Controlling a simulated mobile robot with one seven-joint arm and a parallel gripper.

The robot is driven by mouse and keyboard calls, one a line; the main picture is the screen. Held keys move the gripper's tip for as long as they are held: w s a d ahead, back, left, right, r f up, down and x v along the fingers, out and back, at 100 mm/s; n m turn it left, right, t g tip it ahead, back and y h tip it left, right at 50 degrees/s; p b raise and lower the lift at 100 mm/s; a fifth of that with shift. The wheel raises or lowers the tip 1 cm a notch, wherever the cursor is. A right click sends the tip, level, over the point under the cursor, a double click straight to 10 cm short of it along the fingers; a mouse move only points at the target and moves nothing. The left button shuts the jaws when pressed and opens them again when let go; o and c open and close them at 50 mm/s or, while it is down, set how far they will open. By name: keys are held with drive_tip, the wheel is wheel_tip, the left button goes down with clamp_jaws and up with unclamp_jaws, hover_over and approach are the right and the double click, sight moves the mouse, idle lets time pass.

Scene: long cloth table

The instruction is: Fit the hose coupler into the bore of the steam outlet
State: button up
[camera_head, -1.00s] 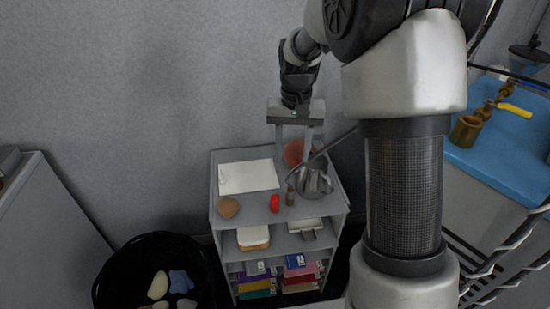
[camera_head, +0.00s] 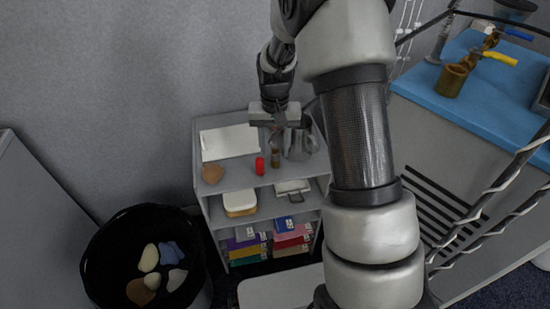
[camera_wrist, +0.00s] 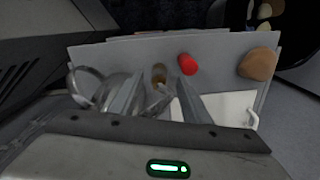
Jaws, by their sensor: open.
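The small brown cylinder that looks like the hose coupler (camera_head: 275,158) stands upright on top of the grey shelf unit. It also shows in the wrist view (camera_wrist: 159,72), between my two fingers. My gripper (camera_head: 281,146) is open over the shelf top, fingers pointing down, close to the coupler; I cannot tell whether they touch it. In the wrist view my gripper (camera_wrist: 158,92) has one finger on each side of the coupler. The brass steam outlet (camera_head: 451,82), with an open round bore facing up, is on the blue surface at the right.
Around the coupler on the shelf unit (camera_head: 198,160) are a red cylinder (camera_head: 260,166), a tan lump (camera_head: 212,174), a white sheet (camera_head: 229,141) and a metal pitcher (camera_wrist: 90,88). A black bin (camera_head: 105,270) stands at left. Wire racks (camera_head: 480,225) flank the blue-topped counter (camera_head: 492,103).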

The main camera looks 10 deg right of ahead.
sight(275, 157)
wheel_tip(275, 157, down, 4)
drive_tip(key=shift+w+d+f+b, duration=0.15)
drive_tip(key=shift+f+b, duration=0.1)
drive_tip(key=shift+b, duration=0.3)
clamp_jaws()
drive_tip(key=shift+r, duration=0.1)
drive_tip(key=r, duration=0.3)
drive_tip(key=r+p, duration=0.1)
drive_tip(key=r, duration=0.3)
drive_tip(key=r+p, duration=0.1)
drive_tip(key=r, duration=0.2)
drive_tip(key=shift+s+r, duration=0.25)
drive_tip(key=shift+r, duration=0.05)
drive_tip(key=s+r+n+p, duration=0.1)
drive_tip(key=s+r+p, duration=0.2)
drive_tip(key=r+p, duration=0.5)
drive_tip(key=s+r+n+p, duration=0.1)
drive_tip(key=s+r+p, duration=0.3)
drive_tip(key=r+p, duration=0.4)
drive_tip(key=p, duration=0.4)
drive_tip(key=shift+s+n, duration=0.3)
drive_tip(key=shift+s, duration=0.1)
